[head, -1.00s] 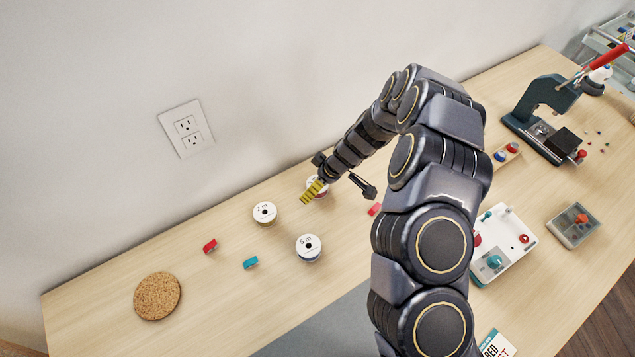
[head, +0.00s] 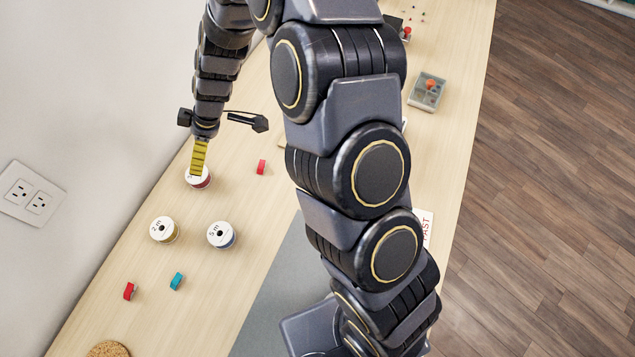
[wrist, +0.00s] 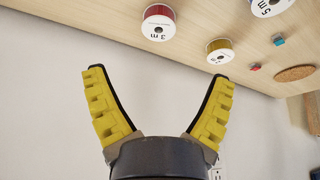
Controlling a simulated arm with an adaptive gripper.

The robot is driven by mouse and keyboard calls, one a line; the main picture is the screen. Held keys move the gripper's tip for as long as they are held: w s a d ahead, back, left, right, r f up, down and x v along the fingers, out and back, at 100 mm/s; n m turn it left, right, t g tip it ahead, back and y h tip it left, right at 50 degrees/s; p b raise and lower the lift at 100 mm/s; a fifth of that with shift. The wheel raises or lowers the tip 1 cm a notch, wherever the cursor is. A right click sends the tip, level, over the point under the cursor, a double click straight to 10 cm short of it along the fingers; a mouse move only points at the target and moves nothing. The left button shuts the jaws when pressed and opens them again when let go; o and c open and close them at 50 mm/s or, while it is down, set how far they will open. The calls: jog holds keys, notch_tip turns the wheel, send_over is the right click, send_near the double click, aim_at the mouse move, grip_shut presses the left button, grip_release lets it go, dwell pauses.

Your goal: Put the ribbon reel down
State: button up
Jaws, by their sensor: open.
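Three white-topped ribbon reels stand upright on the wooden table. The red reel marked 3 m (head: 201,181) is partly covered by my gripper (head: 198,172) in the head view; it shows whole in the wrist view (wrist: 158,24). The yellowish reel, marked 2 m (head: 163,229), stands nearer the wall, and the blue reel, marked 5 m (head: 221,234), stands to its right. In the wrist view, my gripper's yellow fingers are spread wide with nothing between them, apart from the 3 m reel.
A red clip (head: 129,291) and a teal clip (head: 176,281) lie near the reels; another red clip (head: 261,167) lies to the right. A cork coaster (head: 108,350) is at the bottom left. A grey mat (head: 272,287) and a compartment box (head: 427,91) lie farther right.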

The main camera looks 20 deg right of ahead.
jog(key=s+d+r+m, duration=0.2)
jog(key=s+r, duration=0.3)
jog(key=r, duration=0.3)
jog(key=s+d+r+m+g+h, duration=0.1)
jog(key=s+d+r+m, duration=0.2)
jog(key=s, duration=0.5)
jog(key=s+d+r+m+g+h, duration=0.1)
jog(key=s+d+r+m, duration=0.3)
jog(key=s+d, duration=0.2)
jog(key=s+d+r+m+g+h, duration=0.1)
jog(key=s+d+r+m+h, duration=0.1)
jog(key=s, duration=0.8)
jog(key=d+r+m, duration=0.1)
jog(key=d+m, duration=0.1)
jog(key=shift+s+d+r+g, duration=0.15)
jog(key=shift+d+r+g, duration=0.15)
jog(key=shift+d, duration=0.1)
